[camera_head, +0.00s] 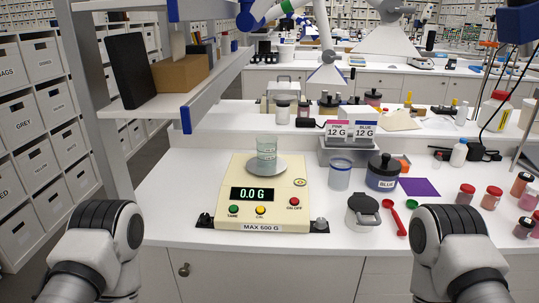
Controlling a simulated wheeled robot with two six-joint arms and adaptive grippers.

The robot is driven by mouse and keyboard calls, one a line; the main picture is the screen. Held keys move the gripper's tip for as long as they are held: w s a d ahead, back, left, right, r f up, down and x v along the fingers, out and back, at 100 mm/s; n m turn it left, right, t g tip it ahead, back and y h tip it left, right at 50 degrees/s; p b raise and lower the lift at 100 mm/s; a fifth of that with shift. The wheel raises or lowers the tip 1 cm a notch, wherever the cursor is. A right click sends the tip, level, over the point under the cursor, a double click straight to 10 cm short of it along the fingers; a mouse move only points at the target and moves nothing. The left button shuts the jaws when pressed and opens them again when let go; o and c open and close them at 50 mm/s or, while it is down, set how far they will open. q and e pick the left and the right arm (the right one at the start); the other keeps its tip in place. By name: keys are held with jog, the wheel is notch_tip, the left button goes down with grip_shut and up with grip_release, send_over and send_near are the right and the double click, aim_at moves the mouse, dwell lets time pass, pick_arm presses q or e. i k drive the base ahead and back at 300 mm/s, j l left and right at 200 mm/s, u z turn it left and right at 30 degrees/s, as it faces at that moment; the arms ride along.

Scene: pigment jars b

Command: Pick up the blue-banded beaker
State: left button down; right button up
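A clear beaker with a blue band near its rim (340,174) stands upright on the white bench, just right of the scale. Another clear, greenish beaker (266,149) stands on the round pan of the cream scale (241,178), whose display reads 0.0 G. My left arm comes in at the lower left and my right arm at the lower right. Only their rounded grey and black joints show. Neither gripper's fingers can be seen, and nothing touches the blue-banded beaker.
A dark jar labelled BLUE (382,180) stands close right of the blue-banded beaker. A white lidded pot (362,212), a red scoop (391,214) and a green scoop (413,206) lie in front. Several red-lidded jars are at right. A shelf upright (92,90) stands at left.

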aim_at(340, 166)
jog(key=l+u, duration=0.1)
jog(key=l, duration=0.35)
jog(key=k+l+u, duration=0.15)
jog(key=l, duration=0.3)
jog(key=l+u, duration=0.1)
jog(key=l, duration=0.35)
jog(key=k+l+u, duration=0.1)
jog(key=l, duration=0.3)
